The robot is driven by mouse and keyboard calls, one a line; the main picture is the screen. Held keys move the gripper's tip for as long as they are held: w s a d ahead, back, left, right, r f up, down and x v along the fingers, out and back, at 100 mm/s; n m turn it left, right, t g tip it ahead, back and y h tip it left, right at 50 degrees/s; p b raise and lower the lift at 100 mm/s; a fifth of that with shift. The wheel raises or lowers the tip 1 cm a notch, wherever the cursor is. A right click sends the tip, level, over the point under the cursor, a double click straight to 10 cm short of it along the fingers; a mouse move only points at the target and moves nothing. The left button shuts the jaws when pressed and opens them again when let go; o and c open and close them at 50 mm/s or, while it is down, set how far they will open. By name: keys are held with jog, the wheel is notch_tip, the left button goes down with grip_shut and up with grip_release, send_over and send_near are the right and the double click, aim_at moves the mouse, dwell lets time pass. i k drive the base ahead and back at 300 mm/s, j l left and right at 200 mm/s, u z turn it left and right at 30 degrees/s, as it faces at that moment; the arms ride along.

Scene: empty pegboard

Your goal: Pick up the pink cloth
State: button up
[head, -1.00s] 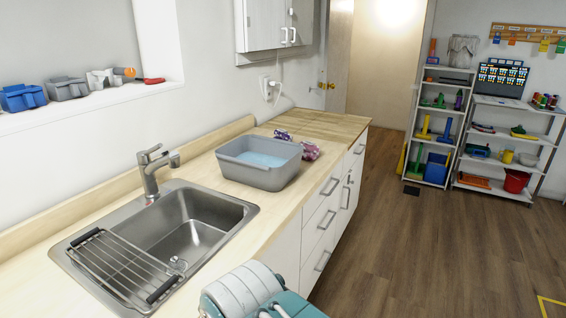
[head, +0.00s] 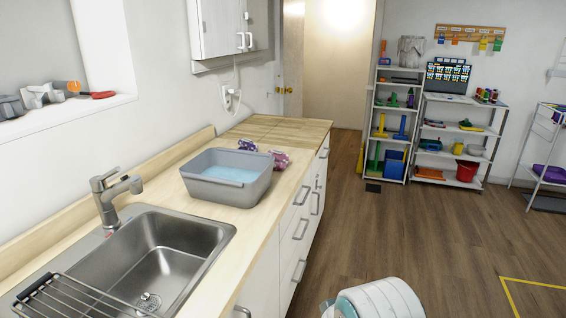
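A pink cloth (head: 280,159) lies bunched on the wooden counter, just behind and to the right of a grey basin (head: 222,196). The basin hides part of it. Another crumpled cloth, purplish (head: 247,145), sits behind the basin's far rim. A white rounded part of my own body shows at the bottom edge, well in front of the cloths. My gripper is not in view.
A steel sink (head: 150,262) with a tap (head: 112,198) and a dark rack fills the near counter. Drawers with handles (head: 301,228) line the counter's front. The wooden floor (head: 400,235) to the right is clear. Shelves (head: 470,150) stand at the far wall.

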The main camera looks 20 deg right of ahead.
aim_at(281, 160)
jog(key=z, duration=0.25)
jog(key=u, duration=0.45)
jog(key=i+l+u, duration=0.25)
jog(key=u, duration=0.15)
jog(key=i+l+u, duration=0.15)
jog(key=l+u, duration=0.2)
jog(key=i+l+u, duration=0.1)
jog(key=l+u, duration=0.3)
jog(key=i+l+u, duration=0.25)
jog(key=l, duration=0.85)
jog(key=l+u, duration=0.25)
jog(key=l, duration=3.25)
jog(key=i, duration=0.05)
